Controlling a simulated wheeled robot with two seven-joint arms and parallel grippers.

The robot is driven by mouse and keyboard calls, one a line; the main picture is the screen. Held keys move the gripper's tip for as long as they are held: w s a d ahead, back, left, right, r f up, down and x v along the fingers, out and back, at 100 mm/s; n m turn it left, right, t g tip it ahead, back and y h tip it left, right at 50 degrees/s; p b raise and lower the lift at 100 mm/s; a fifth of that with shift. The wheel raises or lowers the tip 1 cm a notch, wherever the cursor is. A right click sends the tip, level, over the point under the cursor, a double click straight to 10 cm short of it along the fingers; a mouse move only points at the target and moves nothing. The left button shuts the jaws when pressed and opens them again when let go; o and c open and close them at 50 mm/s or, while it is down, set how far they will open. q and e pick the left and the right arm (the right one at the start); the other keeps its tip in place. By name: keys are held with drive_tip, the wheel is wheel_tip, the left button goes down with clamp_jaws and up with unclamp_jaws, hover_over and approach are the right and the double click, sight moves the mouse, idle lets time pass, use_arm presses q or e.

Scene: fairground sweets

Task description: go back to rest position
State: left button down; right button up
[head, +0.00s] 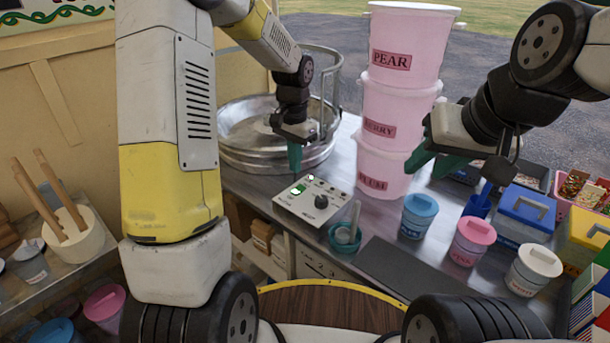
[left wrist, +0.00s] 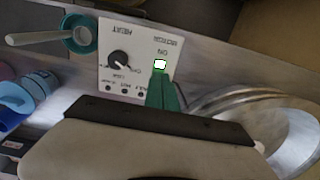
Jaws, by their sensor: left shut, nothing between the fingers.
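My left gripper (head: 295,158) is shut and empty. In the head view it hangs above the rear of a white control box (head: 330,190), beside the metal pan. In the left wrist view its green fingertips (left wrist: 161,92) are together just by the lit switch (left wrist: 160,64) on the box (left wrist: 133,38); I cannot tell whether they touch it. The box also has a black knob (head: 321,201). My right gripper (head: 432,162) is on the right of the pink tubs, with its green fingers apart and nothing between them.
A round metal pan (head: 245,150) with a rail stands behind the box. Stacked pink tubs (head: 392,105) rise between my grippers. A teal cup (head: 345,238) with a scoop sits at the box's right. Lidded blue (head: 418,216), pink (head: 472,241) and white (head: 533,270) pots stand right.

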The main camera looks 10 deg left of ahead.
use_arm(q)
drive_tip(key=s+a+r+n+t, duration=0.2)
drive_tip(key=s+r+n+t, duration=0.1)
drive_tip(key=s+r, duration=0.85)
drive_tip(key=s+r+n+t+h, duration=0.2)
drive_tip(key=s+r, duration=0.3)
drive_tip(key=s, duration=0.6)
drive_tip(key=shift+s+a+r+n+t, duration=0.2)
drive_tip(key=shift+s+a+n+t, duration=0.1)
drive_tip(key=shift+a+n+t, duration=0.25)
drive_tip(key=shift+d, duration=0.1)
